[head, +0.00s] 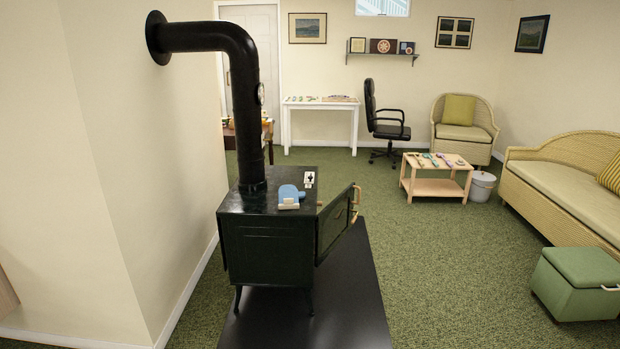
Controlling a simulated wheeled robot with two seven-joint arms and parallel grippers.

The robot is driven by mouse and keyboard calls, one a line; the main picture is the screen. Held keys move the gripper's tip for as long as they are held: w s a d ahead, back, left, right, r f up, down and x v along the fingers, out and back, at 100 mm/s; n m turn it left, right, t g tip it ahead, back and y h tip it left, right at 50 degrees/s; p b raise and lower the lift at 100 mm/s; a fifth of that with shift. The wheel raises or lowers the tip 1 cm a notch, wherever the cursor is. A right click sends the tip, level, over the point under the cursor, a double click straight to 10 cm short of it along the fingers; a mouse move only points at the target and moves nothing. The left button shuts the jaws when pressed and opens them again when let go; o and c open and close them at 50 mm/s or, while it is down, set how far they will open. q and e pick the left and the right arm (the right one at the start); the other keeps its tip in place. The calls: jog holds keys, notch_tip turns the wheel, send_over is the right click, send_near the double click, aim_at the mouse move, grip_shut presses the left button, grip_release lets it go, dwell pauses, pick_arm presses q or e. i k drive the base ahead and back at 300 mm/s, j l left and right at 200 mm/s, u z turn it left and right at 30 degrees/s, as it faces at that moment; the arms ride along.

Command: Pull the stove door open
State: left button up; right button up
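A dark green stove (266,253) stands on short legs left of the middle in the head view. Its door (333,226) is hinged at the near right edge and stands ajar, swung out to the right. A light tan handle (355,203) is on the door's outer edge. The inside of the stove is hidden from this angle. Neither of my grippers is in view, and nothing touches the door.
A black floor plate (345,305) lies under and right of the stove. A black stovepipe (245,110) rises to the left wall. A blue item (290,194) lies on the stove top. A green storage stool (577,283) stands at right. Carpet between is clear.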

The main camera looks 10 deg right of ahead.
aim_at(333, 222)
jog(key=i+l+z, duration=0.2)
jog(key=i, duration=0.45)
jog(key=i+j+z, duration=0.25)
jog(key=i, duration=0.4)
jog(key=i+z, duration=0.2)
jog(key=i, duration=0.5)
jog(key=i+l+u, duration=0.3)
jog(key=i, duration=0.35)
jog(key=i+l+u, duration=0.3)
jog(key=i+l, duration=0.25)
